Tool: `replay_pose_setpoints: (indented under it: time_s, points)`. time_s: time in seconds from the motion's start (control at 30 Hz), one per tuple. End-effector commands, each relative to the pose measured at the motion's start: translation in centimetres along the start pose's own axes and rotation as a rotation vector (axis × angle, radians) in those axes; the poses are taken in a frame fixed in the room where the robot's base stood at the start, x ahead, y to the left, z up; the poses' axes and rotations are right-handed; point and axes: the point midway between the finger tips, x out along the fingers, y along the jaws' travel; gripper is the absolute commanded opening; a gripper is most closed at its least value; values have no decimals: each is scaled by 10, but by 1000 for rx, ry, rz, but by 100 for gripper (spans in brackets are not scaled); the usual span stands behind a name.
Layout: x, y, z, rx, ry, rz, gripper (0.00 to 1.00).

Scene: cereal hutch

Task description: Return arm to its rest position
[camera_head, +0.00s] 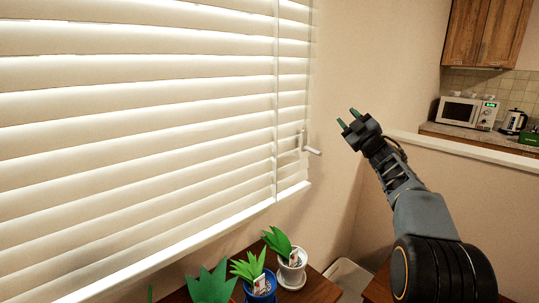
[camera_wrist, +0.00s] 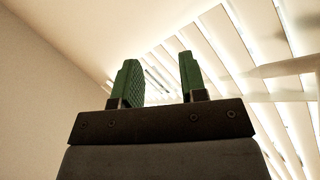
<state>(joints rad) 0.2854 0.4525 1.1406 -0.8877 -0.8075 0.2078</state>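My arm stretches up from the lower right in the head view, and my gripper (camera_head: 349,118) is raised in front of the wall to the right of the window blinds. Its two green-padded fingers stand apart with nothing between them. The wrist view shows the same gripper (camera_wrist: 161,82) with a clear gap between its fingers, pointing up toward the blinds and wall. The gripper appears apart from everything around it.
White blinds (camera_head: 140,120) fill the left, with a white window handle (camera_head: 312,151) near my gripper. Potted plants, one in a white pot (camera_head: 292,270) and one in a blue pot (camera_head: 262,287), stand on a wooden surface (camera_head: 318,291) below. A half wall (camera_head: 470,185) is at right; a microwave (camera_head: 467,112) and kettle (camera_head: 513,121) lie beyond.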

Motion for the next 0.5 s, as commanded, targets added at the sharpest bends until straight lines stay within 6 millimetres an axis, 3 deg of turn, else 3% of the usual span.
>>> replay_pose_setpoints:
  time_s: [0.07,0.13,0.27,0.37,0.5]
  points:
    - [-17,5,22,68,-215,67,39]
    - [-35,-3,50,139,-418,102,39]
    - [-90,-39,84,275,-803,111,39]
    - [-150,-76,83,383,-1087,72,39]
    - [-234,-127,57,514,-1407,-22,39]
